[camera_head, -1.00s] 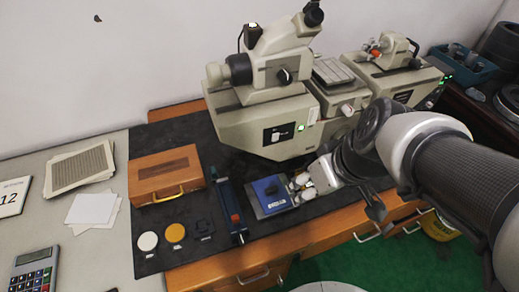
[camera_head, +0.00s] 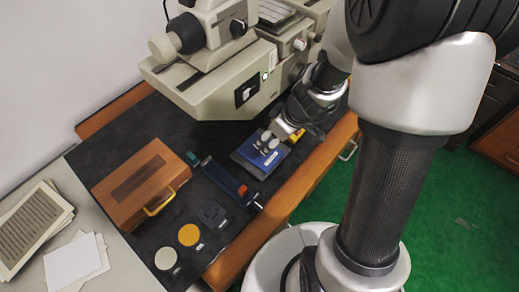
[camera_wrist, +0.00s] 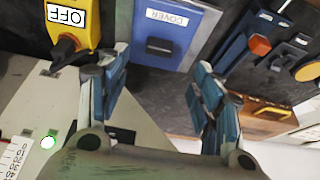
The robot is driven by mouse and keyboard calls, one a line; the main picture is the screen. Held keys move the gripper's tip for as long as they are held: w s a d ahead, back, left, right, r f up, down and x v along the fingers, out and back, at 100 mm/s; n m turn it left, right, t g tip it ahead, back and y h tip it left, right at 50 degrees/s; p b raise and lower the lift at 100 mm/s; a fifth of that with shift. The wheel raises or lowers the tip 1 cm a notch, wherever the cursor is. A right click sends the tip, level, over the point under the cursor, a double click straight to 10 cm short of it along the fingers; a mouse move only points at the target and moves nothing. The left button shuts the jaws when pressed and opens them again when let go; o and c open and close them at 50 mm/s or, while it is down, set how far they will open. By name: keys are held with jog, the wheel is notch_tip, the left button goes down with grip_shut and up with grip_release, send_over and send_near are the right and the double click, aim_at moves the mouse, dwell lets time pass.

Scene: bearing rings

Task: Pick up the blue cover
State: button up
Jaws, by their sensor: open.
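The blue cover (camera_head: 272,158) sits on a grey base near the front edge of the black mat in the head view. In the wrist view the blue cover (camera_wrist: 184,22) carries a white "COVER" label and a dark handle (camera_wrist: 160,47). I cannot tell whether the fingers touch the cover.
A yellow switch box (camera_wrist: 86,30) marked "OFF" is close beside the cover. A beige microscope (camera_head: 215,85) stands behind. A blue tool with a red part (camera_head: 222,178), a wooden box (camera_head: 140,184) and small discs, one of them yellow (camera_head: 189,235), lie to the left.

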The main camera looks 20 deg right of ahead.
aim_at(262, 147)
jog(key=b+x, duration=0.2)
jog(key=x, duration=0.6)
jog(key=shift+w+a+f+b, duration=0.1)
jog(key=shift+w+f+b, duration=0.15)
jog(key=shift+b, duration=0.1)
jog(key=shift+c, duration=0.4)
jog(key=c, duration=1.1)
jog(key=shift+r, duration=0.15)
jog(key=shift+c, duration=0.2)
